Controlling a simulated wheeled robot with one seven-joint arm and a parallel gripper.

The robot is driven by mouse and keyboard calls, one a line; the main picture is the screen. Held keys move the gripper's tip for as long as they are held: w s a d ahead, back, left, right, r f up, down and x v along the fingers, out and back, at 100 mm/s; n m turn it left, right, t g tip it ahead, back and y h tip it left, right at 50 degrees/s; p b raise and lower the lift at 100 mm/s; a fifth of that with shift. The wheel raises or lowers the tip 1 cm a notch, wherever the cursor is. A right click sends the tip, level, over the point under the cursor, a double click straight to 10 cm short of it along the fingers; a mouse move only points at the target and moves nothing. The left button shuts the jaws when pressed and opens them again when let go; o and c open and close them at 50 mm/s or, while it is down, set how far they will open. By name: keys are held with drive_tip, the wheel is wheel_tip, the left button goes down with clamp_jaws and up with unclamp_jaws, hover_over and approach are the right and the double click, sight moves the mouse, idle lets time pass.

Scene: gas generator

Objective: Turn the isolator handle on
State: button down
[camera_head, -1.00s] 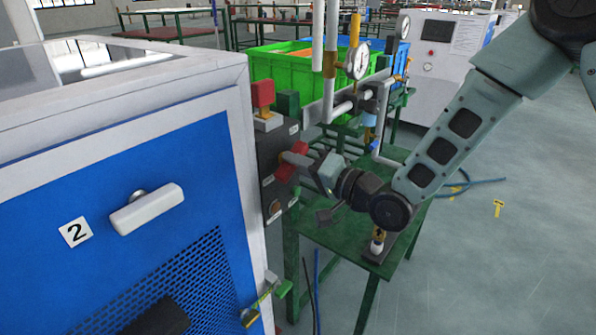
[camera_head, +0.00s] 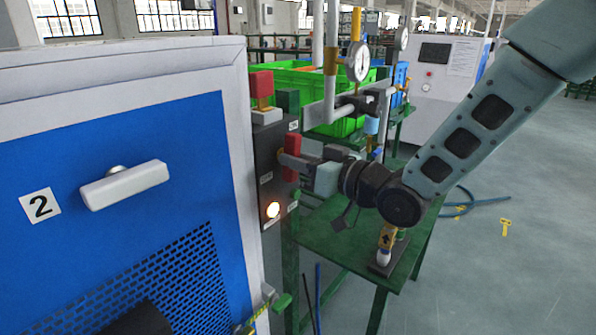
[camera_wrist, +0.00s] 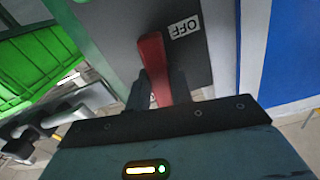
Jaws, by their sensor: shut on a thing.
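The isolator handle (camera_head: 291,158) is a red lever on the dark side panel (camera_head: 266,180) of the blue and white cabinet. In the head view it stands about upright. My gripper (camera_head: 286,160) reaches it from the right and is shut on it, partly hiding its middle. In the wrist view the red handle (camera_wrist: 154,65) runs between my two dark fingers (camera_wrist: 157,92). An OFF label (camera_wrist: 185,28) is beside the handle's end there. A round lamp (camera_head: 273,210) below the handle glows.
A red block-shaped part (camera_head: 261,86) sits above the handle on the panel. A pressure gauge with pipes (camera_head: 357,62) and green crates (camera_head: 335,120) stand behind. A green table (camera_head: 345,240) is below my wrist. Open floor lies to the right.

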drive_tip(key=shift+f+n+b, duration=0.1)
drive_tip(key=shift+n+b, duration=0.45)
drive_tip(key=shift+n, duration=0.25)
drive_tip(key=c, duration=1.2)
unclamp_jaws()
drive_tip(key=shift+c, duration=0.2)
drive_tip(key=b+v, duration=0.9)
drive_tip(key=v, duration=0.8)
drive_tip(key=shift+d+b, duration=0.2)
drive_tip(key=shift+b, duration=0.15)
